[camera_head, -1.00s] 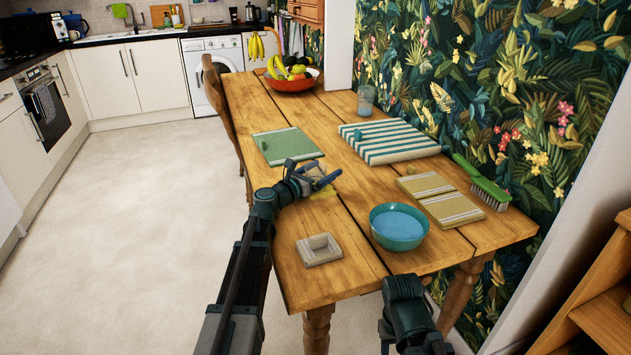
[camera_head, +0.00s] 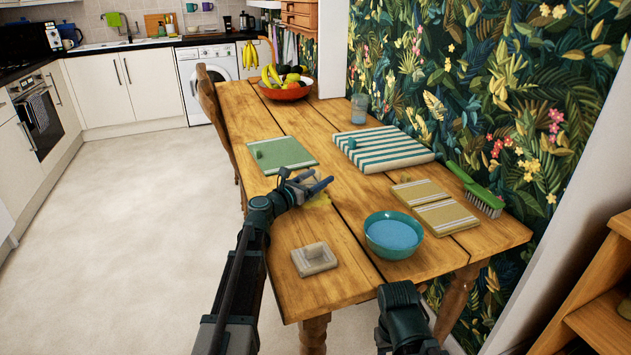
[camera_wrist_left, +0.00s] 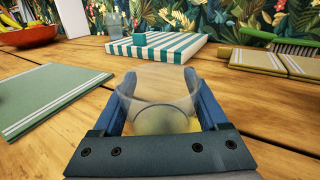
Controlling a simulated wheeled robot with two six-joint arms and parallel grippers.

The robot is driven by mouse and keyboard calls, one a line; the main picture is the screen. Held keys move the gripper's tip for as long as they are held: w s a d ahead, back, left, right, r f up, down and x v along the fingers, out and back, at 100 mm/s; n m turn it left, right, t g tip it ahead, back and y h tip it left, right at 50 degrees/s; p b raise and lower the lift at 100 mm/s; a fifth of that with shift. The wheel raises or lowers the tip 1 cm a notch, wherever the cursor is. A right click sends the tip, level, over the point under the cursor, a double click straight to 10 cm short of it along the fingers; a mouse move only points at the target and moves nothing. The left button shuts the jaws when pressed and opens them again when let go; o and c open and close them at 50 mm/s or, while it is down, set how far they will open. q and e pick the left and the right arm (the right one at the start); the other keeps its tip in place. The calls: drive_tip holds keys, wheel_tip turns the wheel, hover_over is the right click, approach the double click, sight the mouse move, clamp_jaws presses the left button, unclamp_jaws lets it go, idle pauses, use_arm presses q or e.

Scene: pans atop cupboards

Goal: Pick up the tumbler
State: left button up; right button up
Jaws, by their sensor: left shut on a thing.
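A clear glass tumbler (camera_wrist_left: 158,98) stands between the blue fingers of my left gripper (camera_wrist_left: 157,92) in the wrist view. The fingers are shut on its two sides, and its rim shows above them. In the head view my left gripper (camera_head: 316,184) is low over the near left part of the wooden table, and it largely hides the tumbler. A yellow patch (camera_head: 319,201) shows just under the fingers. I cannot tell whether the tumbler touches the table. My right arm shows at the bottom of the head view, but its fingers are out of frame.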

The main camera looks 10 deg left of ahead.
sight(319, 194)
use_arm(q)
wheel_tip(319, 194, up, 4)
drive_tip(key=p, duration=0.3)
drive_tip(key=shift+p, duration=0.3)
drive_tip(key=shift+s+d+f+b, duration=0.15)
drive_tip(key=shift+s+d, duration=0.15)
drive_tip(key=shift+s, duration=0.3)
drive_tip(key=shift+s+d+f+b, duration=0.15)
drive_tip(key=shift+s+d, duration=0.1)
drive_tip(key=shift+s, duration=0.35)
drive_tip(key=s+d, duration=0.2)
drive_tip(key=s, duration=0.2)
drive_tip(key=s+d+r, duration=0.1)
drive_tip(key=s+d, duration=0.1)
drive_tip(key=s, duration=0.2)
drive_tip(key=s+d+p, duration=0.1)
drive_tip(key=s+d, duration=0.1)
drive_tip(key=s, duration=0.1)
drive_tip(key=shift+s+d+r, duration=0.15)
drive_tip(key=shift+s+d, duration=0.05)
drive_tip(key=shift+s, duration=0.2)
